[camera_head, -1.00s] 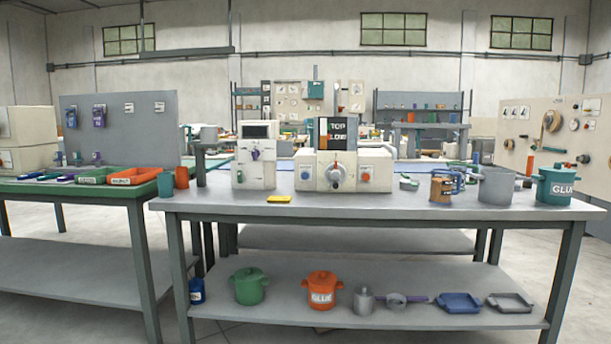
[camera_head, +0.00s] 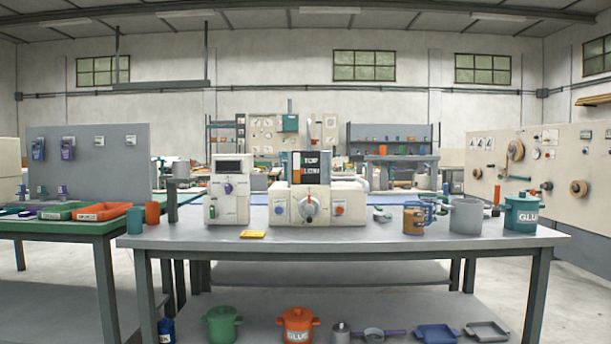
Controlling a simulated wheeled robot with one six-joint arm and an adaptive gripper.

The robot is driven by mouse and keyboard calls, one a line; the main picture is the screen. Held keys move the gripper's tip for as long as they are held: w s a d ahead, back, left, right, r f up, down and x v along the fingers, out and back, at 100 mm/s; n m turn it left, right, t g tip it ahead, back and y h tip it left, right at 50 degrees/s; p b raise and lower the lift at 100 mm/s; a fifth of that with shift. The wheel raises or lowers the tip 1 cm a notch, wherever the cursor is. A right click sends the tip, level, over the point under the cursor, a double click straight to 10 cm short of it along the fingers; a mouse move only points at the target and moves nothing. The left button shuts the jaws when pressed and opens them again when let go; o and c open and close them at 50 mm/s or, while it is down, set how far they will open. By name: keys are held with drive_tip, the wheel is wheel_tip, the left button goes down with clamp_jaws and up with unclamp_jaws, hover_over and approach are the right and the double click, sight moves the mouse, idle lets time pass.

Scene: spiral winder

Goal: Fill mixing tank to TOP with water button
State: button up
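A cream machine (camera_head: 318,203) stands on the grey workbench, with an upright panel (camera_head: 311,167) bearing a level scale; in the earlier frame its labels read TOP and LOW. On its front are a round dial (camera_head: 309,208), a blue button (camera_head: 278,208) on the left and an orange-red button (camera_head: 339,209) on the right. Left of it stands a cream unit (camera_head: 229,192) with a dark screen and a purple knob (camera_head: 228,188). I cannot tell which button is for water. My gripper is not in view.
The grey workbench (camera_head: 360,238) holds a yellow block (camera_head: 253,234), a brown jug (camera_head: 415,219), a grey pot (camera_head: 466,215) and a teal glue pot (camera_head: 521,213). A green table (camera_head: 60,226) stands on the left. The bench front is mostly clear.

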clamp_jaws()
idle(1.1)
